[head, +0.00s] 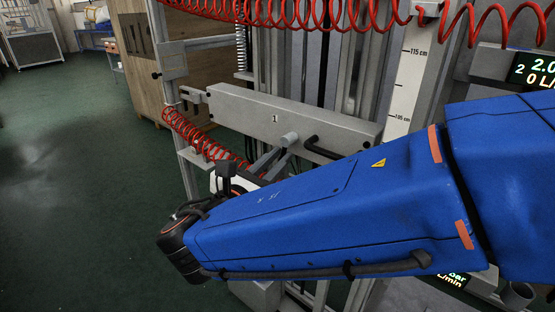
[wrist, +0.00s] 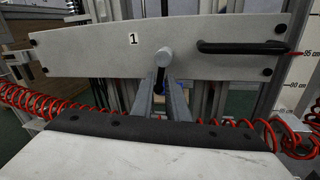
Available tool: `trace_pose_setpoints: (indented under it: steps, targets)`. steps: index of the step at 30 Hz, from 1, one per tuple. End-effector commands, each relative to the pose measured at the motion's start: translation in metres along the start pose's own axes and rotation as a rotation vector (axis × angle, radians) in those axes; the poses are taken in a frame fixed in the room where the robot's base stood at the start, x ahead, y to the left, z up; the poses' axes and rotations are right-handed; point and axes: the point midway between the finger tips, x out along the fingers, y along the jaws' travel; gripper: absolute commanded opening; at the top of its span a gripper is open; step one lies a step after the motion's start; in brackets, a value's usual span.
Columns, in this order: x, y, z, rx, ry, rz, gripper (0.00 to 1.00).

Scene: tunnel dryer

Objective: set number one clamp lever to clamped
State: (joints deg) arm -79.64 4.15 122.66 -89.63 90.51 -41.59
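A light grey plate marked "1" (head: 248,105) spans the frame; it also fills the upper wrist view (wrist: 100,58). A grey round knob (wrist: 164,57) stands out from its lower middle, and shows in the head view too (head: 289,139). A dark, narrow piece (wrist: 160,80) hangs just below the knob; it looks like the clamp lever, but its setting is unclear. My gripper (wrist: 161,75) reaches up with its two grey fingers either side of this dark piece. A gap shows between the fingers; whether they touch the piece is unclear.
A black bar handle (wrist: 245,47) is fixed on the plate right of the knob. Red coiled hoses (head: 285,14) hang above and below the plate. A height scale (head: 412,75) stands to the right. Open green floor (head: 80,180) lies at the left.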

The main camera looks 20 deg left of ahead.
Motion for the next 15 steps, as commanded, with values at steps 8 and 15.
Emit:
trace_pose_setpoints:
  steps: [8, 15]
  targets:
    - [-0.0002, -0.0005, 0.0000, -0.013, 0.003, -0.001, 0.00]
    - [-0.0013, -0.0048, 0.0008, -0.146, 0.031, -0.005, 0.00]
